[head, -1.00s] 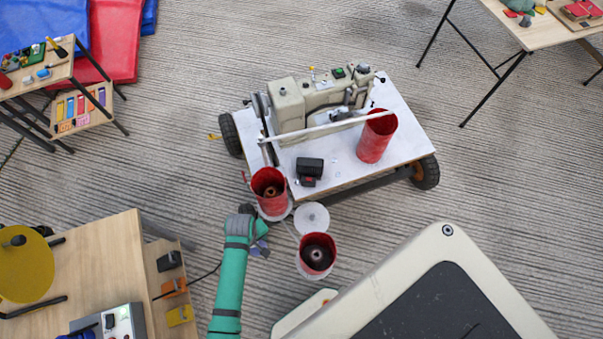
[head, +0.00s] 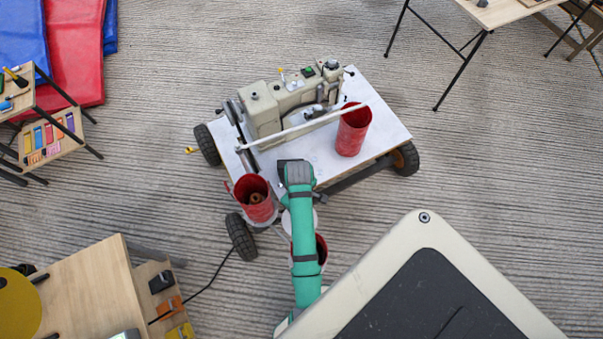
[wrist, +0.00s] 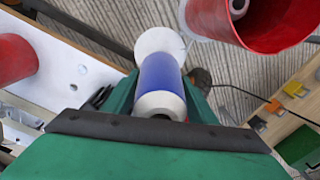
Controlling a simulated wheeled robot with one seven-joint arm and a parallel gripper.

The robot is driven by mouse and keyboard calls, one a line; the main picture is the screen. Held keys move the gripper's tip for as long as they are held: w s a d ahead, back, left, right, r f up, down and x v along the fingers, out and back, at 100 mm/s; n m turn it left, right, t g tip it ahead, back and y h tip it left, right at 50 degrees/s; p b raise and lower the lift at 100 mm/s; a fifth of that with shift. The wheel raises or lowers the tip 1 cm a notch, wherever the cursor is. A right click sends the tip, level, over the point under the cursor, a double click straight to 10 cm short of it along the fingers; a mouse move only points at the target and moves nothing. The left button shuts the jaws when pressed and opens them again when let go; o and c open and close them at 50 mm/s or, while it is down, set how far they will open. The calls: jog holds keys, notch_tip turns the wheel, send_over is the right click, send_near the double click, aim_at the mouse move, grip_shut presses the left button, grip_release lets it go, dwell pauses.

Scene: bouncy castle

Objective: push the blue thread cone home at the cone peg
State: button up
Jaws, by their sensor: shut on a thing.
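The blue thread cone (wrist: 159,76) shows in the wrist view, blue in the body with a pale near end. My gripper (wrist: 155,98) is shut on it. The cone's far end overlaps a round white disc (wrist: 159,40); I cannot tell whether they touch. No peg shows in the wrist view; the cone may cover it. In the head view my green arm reaches over the disc (head: 316,218) and hides my gripper and the blue cone.
A red open can (head: 257,199) with a cone inside stands left of the arm. Another red can (head: 321,247) is partly behind the arm.

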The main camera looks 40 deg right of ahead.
jog(key=shift+f, duration=3.4)
jog(key=shift+f, duration=3.85)
jog(key=o, duration=1.3)
jog(key=shift+o, duration=0.2)
